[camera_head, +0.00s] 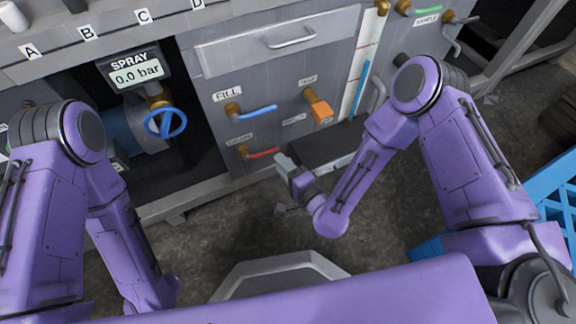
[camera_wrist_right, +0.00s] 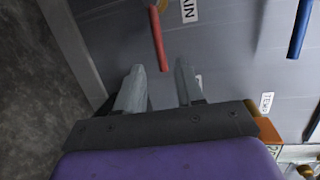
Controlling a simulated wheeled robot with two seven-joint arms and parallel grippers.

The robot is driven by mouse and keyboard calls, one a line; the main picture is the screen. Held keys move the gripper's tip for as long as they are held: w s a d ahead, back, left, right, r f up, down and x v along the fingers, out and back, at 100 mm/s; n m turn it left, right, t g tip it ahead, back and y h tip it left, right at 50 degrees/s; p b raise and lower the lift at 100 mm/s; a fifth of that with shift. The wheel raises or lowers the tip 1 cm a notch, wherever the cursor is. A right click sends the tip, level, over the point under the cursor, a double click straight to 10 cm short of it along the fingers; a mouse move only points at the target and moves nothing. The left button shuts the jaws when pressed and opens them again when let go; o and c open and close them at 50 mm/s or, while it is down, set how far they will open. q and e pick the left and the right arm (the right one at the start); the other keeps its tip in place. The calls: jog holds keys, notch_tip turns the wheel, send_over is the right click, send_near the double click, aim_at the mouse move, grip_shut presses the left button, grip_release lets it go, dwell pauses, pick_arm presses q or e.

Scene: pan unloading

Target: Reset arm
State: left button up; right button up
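My right arm reaches in from the right in the head view. Its gripper (camera_head: 283,184) is in front of the lower part of the grey cabinet, below a red-handled lever (camera_head: 263,153). The right wrist view shows its two grey fingers (camera_wrist_right: 160,88) apart with nothing between them. The red handle (camera_wrist_right: 158,40) lies beyond the fingertips, and I see no grip on it. My left arm (camera_head: 125,245) hangs down at the left of the head view, and its gripper cannot be seen.
The cabinet face (camera_head: 225,85) carries a blue lever (camera_head: 258,111), an orange handle (camera_head: 320,108) and a drawer handle (camera_head: 290,38). A blue valve wheel (camera_head: 165,121) sits under the spray display (camera_head: 137,74), reading 0.0 bar. A blue crate (camera_head: 555,205) stands at right.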

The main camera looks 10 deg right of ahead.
jog(key=v, duration=0.3)
jog(key=shift+s+d, duration=0.1)
dwell(0.3)
